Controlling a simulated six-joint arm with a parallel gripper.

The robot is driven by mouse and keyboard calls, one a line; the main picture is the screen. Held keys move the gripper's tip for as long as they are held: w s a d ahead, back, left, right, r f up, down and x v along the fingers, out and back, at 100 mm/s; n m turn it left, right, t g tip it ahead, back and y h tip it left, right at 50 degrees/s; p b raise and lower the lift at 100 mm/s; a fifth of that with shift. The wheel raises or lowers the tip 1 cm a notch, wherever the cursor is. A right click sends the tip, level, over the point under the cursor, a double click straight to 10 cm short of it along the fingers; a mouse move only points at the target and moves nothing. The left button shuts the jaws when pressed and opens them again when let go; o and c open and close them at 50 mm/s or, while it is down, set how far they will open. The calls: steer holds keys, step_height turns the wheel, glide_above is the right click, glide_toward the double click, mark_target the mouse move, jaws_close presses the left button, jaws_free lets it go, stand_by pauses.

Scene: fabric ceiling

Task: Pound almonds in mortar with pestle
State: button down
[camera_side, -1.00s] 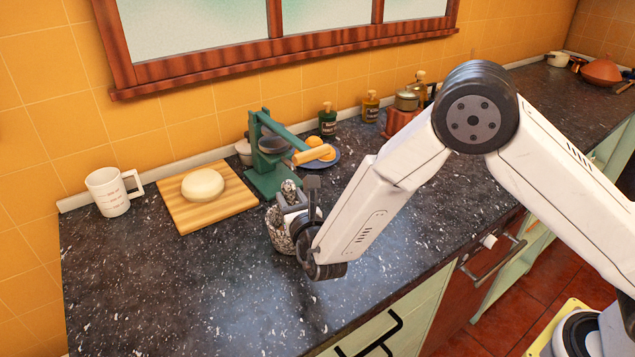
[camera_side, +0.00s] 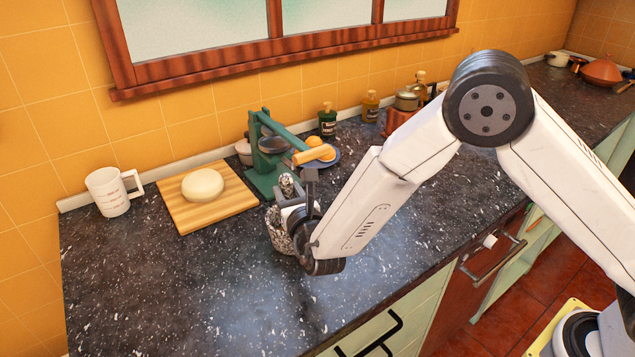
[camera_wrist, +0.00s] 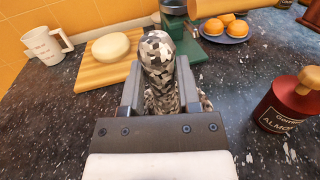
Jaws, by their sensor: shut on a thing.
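The speckled stone mortar (camera_side: 276,232) stands on the dark counter in the side view, partly covered by my gripper. The matching grey-and-white pestle (camera_side: 287,182) stands roughly upright, its rounded top above the mortar. My gripper (camera_side: 292,202) is shut on the pestle, at the mortar's mouth. In the wrist view, the pestle (camera_wrist: 158,58) sits between the two fingers, and a little of the mortar (camera_wrist: 206,101) shows behind my gripper. The mortar's inside is hidden, so I see no almonds and cannot tell whether the pestle touches its bottom.
A red bottle labelled almond (camera_wrist: 282,108) stands at right in the wrist view. A green press (camera_side: 268,165) is close behind the mortar. A cutting board (camera_side: 185,213) with a pale round lump (camera_side: 203,184) and a white mug (camera_side: 109,194) stand left. The front counter is clear.

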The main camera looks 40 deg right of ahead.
steer(key=shift+f, duration=0.15)
steer(key=shift+f, duration=1.65)
steer(key=shift+s+d+r, duration=0.1)
steer(key=shift+d+r, duration=0.2)
steer(key=shift+r, duration=0.6)
steer(key=shift+s+d+r, duration=0.1)
steer(key=shift+d+r, duration=0.15)
steer(key=shift+r, duration=0.65)
steer(key=shift+f, duration=0.15)
steer(key=shift+f, duration=1.65)
steer(key=shift+r, duration=0.1)
steer(key=shift+w+a+r, duration=0.15)
steer(key=shift+w+r, duration=0.1)
steer(key=shift+r, duration=0.6)
steer(key=shift+w+a+r, duration=0.1)
steer(key=shift+w+r, duration=0.15)
steer(key=shift+r, duration=0.6)
